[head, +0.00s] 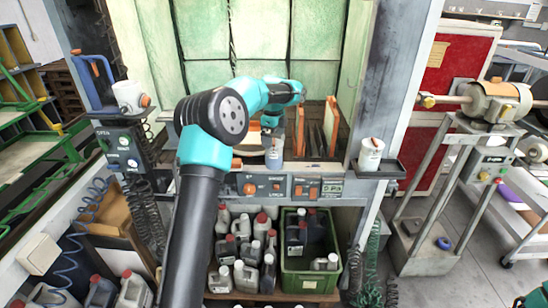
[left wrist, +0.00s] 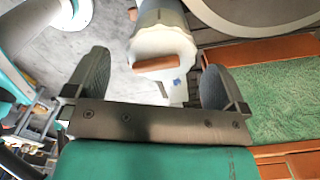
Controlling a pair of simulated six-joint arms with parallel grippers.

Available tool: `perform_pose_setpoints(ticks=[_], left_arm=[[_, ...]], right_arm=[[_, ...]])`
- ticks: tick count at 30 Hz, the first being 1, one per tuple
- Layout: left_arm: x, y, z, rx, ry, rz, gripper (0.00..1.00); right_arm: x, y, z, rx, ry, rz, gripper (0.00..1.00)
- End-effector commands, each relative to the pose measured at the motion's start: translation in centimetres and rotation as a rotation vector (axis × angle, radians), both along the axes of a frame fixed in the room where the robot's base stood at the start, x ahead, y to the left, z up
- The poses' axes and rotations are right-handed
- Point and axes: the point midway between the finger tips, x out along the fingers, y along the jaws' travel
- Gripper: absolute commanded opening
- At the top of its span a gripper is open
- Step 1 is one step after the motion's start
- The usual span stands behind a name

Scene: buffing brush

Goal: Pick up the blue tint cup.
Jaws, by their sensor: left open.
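A pale cup with a bluish look (head: 274,153) stands on the bench ledge in the middle of the head view, just below my left gripper (head: 271,131). In the left wrist view a white cup (left wrist: 163,48) with a brown-orange handle and a small blue mark is between the two dark fingers of my left gripper (left wrist: 155,62). The fingers are apart, with a gap to the cup on each side. The cup is not gripped. I take it to be the blue tint cup. My right gripper is not in view.
Other white cups stand on the left bracket (head: 128,96) and on the right shelf (head: 371,154). Upright orange-edged panels (head: 331,125) are close to the right of my gripper. A green crate (head: 308,282) and several bottles (head: 250,252) are below the ledge.

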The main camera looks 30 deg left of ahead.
Motion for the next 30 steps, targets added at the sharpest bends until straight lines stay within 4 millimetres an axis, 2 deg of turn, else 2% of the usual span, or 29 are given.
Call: perform_pose_setpoints(ticks=[9,21,30], left_arm=[[0.0,0.0,-0.4,0.0,0.001,0.0,1.0],[0.2,-0.2,-4.9,0.001,0.0,0.0,1.0],[0.2,-0.2,-5.1,0.001,-0.001,0.0,1.0]], right_arm=[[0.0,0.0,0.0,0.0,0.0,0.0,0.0],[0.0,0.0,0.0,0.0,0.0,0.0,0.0],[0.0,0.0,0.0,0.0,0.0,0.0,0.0]])
